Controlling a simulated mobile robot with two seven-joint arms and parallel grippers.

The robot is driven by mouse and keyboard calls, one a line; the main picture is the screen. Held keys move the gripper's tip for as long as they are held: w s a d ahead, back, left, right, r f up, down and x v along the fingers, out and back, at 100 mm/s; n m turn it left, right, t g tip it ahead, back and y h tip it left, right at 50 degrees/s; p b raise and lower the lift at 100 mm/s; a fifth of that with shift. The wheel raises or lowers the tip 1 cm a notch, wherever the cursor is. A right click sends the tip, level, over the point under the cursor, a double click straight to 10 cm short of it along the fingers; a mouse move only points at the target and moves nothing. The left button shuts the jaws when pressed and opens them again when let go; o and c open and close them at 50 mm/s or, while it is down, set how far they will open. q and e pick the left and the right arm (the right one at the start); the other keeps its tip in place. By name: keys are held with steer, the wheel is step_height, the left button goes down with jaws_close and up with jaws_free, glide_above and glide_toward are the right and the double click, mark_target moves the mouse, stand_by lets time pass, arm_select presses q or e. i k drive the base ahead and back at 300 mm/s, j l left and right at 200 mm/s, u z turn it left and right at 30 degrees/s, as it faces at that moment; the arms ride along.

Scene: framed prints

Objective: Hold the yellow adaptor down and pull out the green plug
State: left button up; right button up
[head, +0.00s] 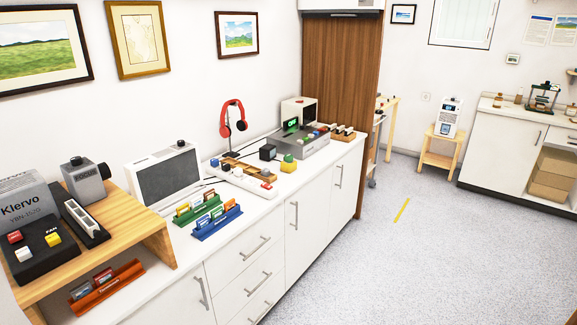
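A small yellow block (288,167), which looks like the yellow adaptor, sits toward the front edge of the long white counter, about mid-length. A small green piece (288,158), which looks like the green plug, sits on top of it. They are too small in the head view to tell how the two are joined. A white power strip (243,181) lies just left of them, with blue and white pieces and a red piece on it. Neither of my grippers is in view.
A dark cube (267,152) stands behind the adaptor. A red headset (232,118) hangs on a stand, and a grey device (301,146) sits to the right. Blue (217,222) and green card racks stand left. The floor (390,265) before the cabinets is clear.

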mark_target(287, 157)
steer(key=i+l+z, duration=0.45)
steer(key=i+z, duration=0.15)
steer(key=i, duration=0.2)
steer(key=i+l+z, duration=0.15)
steer(key=i+z, duration=0.25)
steer(key=i, duration=0.9)
steer(key=i+l+u, duration=0.1)
steer(key=i+u, duration=0.35)
steer(key=i+l+u, duration=0.3)
steer(key=i+u, duration=0.2)
steer(key=i+l+u, duration=0.25)
steer(key=u, duration=0.25)
steer(key=i+l+u, duration=0.15)
steer(key=l+u, duration=0.3)
steer(key=j, duration=0.15)
